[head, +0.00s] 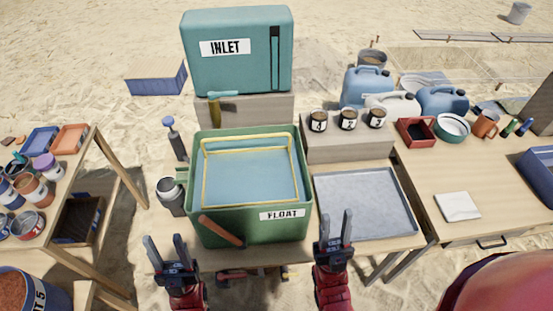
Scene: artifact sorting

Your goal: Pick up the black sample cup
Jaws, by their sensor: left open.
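Three dark sample cups with white labels and brown contents stand upright in a row on a grey block behind the metal tray: a left cup (318,121), a middle cup (348,119) and a right cup (377,117). I cannot tell which one the task means. The left cup's label looks like a 4; the others are too small to read surely. My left gripper (166,241) is open and empty at the table's front edge, far from the cups. My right gripper (335,215) is open and empty over the tray's front left corner, nearer to the cups but well short of them.
A green FLOAT tank (250,231) stands left of the metal tray (372,204). A teal INLET box (225,70) rises behind it. Blue jugs (367,87) stand behind the cups. A red box (416,132) is to their right. The tray is empty.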

